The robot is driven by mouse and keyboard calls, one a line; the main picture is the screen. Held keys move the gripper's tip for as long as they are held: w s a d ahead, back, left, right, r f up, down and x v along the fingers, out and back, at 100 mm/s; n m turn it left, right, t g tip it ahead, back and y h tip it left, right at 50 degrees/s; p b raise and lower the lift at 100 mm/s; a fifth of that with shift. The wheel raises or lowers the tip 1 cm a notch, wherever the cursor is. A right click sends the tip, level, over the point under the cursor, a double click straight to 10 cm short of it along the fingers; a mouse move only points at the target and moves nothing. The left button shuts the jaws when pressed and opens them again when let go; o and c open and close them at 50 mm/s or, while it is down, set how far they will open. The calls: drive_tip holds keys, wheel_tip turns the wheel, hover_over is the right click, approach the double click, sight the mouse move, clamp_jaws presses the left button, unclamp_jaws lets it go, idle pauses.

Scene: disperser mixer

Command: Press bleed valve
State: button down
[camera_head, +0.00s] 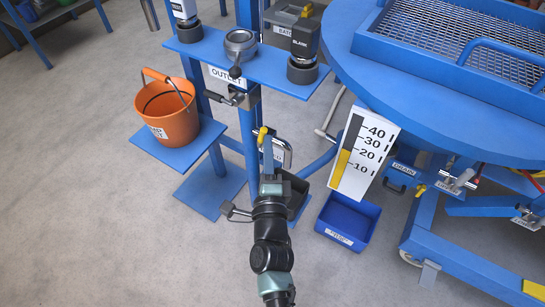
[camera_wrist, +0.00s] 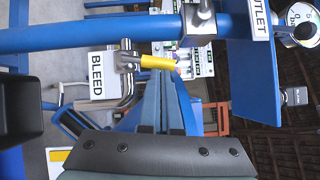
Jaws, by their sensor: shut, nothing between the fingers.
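The bleed valve (camera_wrist: 128,60) sits beside a white BLEED label (camera_wrist: 103,75) in the wrist view, which is turned sideways. Its yellow handle (camera_wrist: 158,62) lies right at the tips of my gripper (camera_wrist: 168,72). The yellow handle also shows in the head view (camera_head: 264,132), just above my gripper (camera_head: 268,148). My fingers are shut together with nothing between them. They look very near or touching the handle; I cannot tell which. In the head view my gripper hides part of the label and valve.
A blue post (camera_wrist: 70,38) runs beside the valve. The OUTLET shelf (camera_head: 265,66) is above. An orange bucket (camera_head: 168,110) stands on a blue plate at left. A level gauge (camera_head: 362,155), a blue bin (camera_head: 348,218) and a large round blue table (camera_head: 440,120) are at right.

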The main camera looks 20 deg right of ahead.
drive_tip(key=shift+w+a+r+n+p, duration=0.25)
drive_tip(key=shift+w+r+n+p, duration=0.15)
drive_tip(key=shift+p, duration=0.85)
